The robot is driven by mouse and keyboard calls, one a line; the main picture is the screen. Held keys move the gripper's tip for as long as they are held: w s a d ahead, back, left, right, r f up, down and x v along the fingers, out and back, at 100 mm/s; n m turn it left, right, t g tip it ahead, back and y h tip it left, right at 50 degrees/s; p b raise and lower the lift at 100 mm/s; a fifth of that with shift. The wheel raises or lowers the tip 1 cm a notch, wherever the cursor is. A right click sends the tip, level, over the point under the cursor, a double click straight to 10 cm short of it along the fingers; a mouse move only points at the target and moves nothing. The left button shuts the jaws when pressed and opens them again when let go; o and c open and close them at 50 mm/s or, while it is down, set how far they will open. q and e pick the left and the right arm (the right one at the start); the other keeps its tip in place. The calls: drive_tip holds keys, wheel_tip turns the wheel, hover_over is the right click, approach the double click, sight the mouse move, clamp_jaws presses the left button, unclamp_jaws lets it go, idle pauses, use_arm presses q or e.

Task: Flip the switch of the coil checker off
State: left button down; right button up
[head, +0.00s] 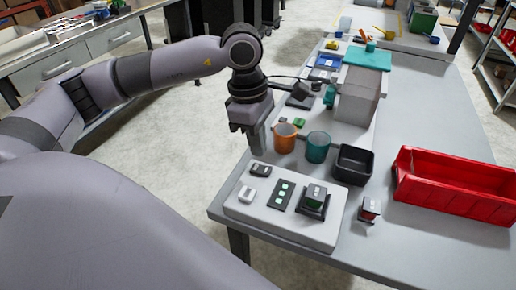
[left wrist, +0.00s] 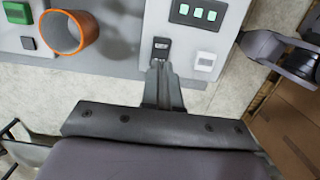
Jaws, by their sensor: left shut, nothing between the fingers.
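The coil checker (head: 285,220) is a light grey box on the near end of the bench, and part of it shows at the top of the left wrist view (left wrist: 225,45). Its top carries a dark switch (head: 261,169), a white square part (head: 247,194), a black panel (head: 280,195) with lit green lamps, and a black cradle (head: 313,206) holding a green-topped block. My left gripper (head: 258,148) points down, shut and empty, just by the dark switch. In the left wrist view its fingertips (left wrist: 158,66) are just below the dark switch (left wrist: 161,46); I cannot tell whether they touch.
An orange cup (head: 285,138), a teal cup (head: 317,147) and a black bin (head: 353,164) stand behind the checker. Bare bench lies at front right.

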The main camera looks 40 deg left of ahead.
sight(265, 170)
use_arm(q)
wheel_tip(265, 170, up, 10)
drive_tip(key=a, duration=0.1)
drive_tip(key=shift+f+b, duration=0.15)
drive_tip(key=shift+b, duration=0.25)
drive_tip(key=shift+s, duration=0.1)
drive_tip(key=m, duration=1.2)
drive_tip(key=m+b, duration=0.1)
drive_tip(key=m, duration=0.5)
drive_tip(key=shift+d, duration=0.25)
drive_tip(key=f, duration=0.4)
drive_tip(key=d+f, duration=0.1)
drive_tip(key=f, duration=0.4)
drive_tip(key=d+f+p, duration=0.1)
drive_tip(key=f, duration=0.3)
drive_tip(key=shift+f, duration=0.35)
